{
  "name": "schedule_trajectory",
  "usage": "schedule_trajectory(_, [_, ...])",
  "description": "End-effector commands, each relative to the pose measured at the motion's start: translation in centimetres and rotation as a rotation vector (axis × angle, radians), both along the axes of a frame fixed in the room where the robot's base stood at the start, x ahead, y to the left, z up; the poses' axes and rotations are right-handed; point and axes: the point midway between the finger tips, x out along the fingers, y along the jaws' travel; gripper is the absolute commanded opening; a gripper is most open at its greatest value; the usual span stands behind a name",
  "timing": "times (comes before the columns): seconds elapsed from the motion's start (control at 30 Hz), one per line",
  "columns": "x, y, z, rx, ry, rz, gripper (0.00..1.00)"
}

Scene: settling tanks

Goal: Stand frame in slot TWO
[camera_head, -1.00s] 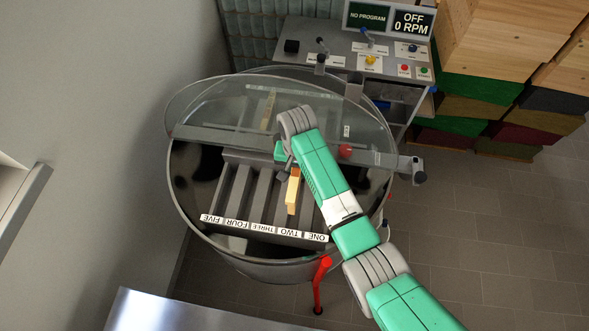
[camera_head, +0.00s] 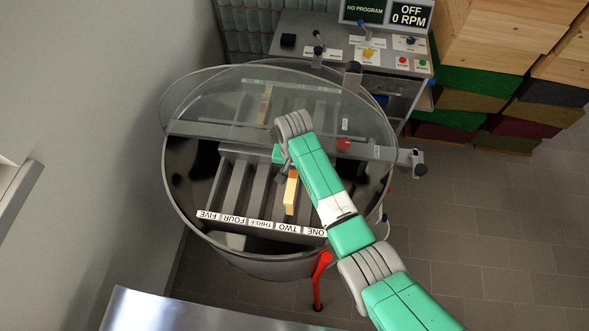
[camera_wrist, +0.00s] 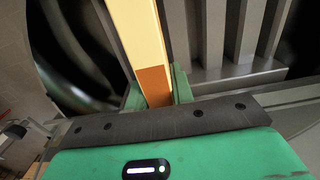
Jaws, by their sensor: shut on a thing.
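The frame (camera_head: 290,193), a narrow yellow-orange wooden piece, is in my gripper (camera_head: 286,170), which is partly hidden by my arm. In the wrist view the gripper's green fingers (camera_wrist: 157,92) are shut around the frame's orange-brown end, and the yellow length (camera_wrist: 140,35) runs away from them. In the head view the frame lines up with the slot labelled TWO (camera_head: 288,228) in the grey rack inside the round tank (camera_head: 180,205). I cannot tell how deep it sits in that slot.
A clear lid (camera_head: 225,95) covers the tank's far half, with another frame (camera_head: 265,104) beneath it. A crossbar with a red knob (camera_head: 344,144) spans the tank. A control panel (camera_head: 370,63) stands behind, reading OFF, 0 RPM. Stacked wooden boxes (camera_head: 490,50) stand right.

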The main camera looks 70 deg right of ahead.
Motion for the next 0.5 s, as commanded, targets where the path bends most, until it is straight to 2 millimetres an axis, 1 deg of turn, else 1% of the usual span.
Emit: schedule_trajectory(0.5, [0.1,-0.1,-3.3,-0.002,-0.001,0.001,0.0])
